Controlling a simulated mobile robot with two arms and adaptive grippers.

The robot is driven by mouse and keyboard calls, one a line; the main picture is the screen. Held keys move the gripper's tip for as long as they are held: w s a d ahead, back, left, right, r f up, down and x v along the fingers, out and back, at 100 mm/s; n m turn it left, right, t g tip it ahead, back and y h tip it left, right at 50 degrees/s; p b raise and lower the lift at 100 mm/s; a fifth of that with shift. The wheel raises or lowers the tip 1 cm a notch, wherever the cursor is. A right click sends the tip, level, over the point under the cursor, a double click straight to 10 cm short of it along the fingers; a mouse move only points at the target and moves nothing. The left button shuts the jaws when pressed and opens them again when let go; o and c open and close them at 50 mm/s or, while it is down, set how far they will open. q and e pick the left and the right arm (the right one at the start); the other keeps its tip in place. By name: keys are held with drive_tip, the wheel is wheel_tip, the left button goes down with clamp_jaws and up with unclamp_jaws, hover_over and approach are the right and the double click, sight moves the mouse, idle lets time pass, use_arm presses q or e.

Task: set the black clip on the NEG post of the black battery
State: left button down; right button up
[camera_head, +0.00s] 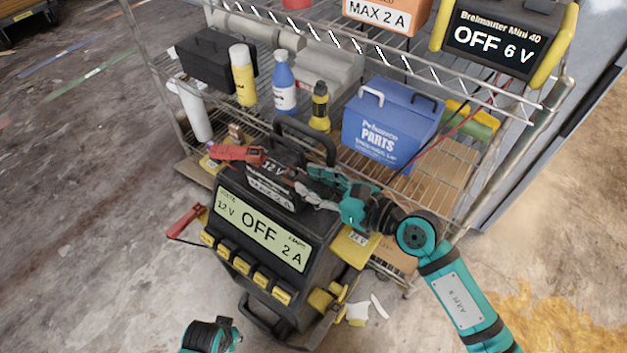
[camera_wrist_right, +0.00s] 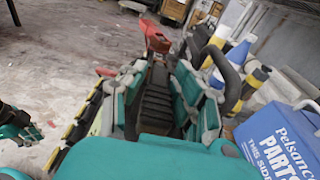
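The black battery (camera_head: 262,192), with a "12 V" label, stands on top of the charger. A red clip (camera_head: 237,153) is at the battery's left end; it also shows beyond the fingers in the wrist view (camera_wrist_right: 155,38). My right gripper (camera_head: 318,186) is at the battery's right end. In the wrist view its teal and grey fingers close on both sides of a ridged black piece, which looks like the black clip (camera_wrist_right: 155,100). The NEG post is hidden, so I cannot tell whether the clip touches it. My left gripper (camera_head: 226,324) is only partly in view at the bottom.
The charger (camera_head: 262,228) reads OFF, 12 V, 2 A. The wire shelf behind holds a blue parts box (camera_head: 392,125), bottles (camera_head: 284,85) and a black case (camera_head: 205,60).

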drive_tip(key=o, duration=0.3)
use_arm(q)
drive_tip(key=shift+s, duration=0.1)
drive_tip(key=shift+s+f, duration=0.1)
drive_tip(key=shift+f, duration=0.05)
use_arm(e)
drive_tip(key=v, duration=1.2)
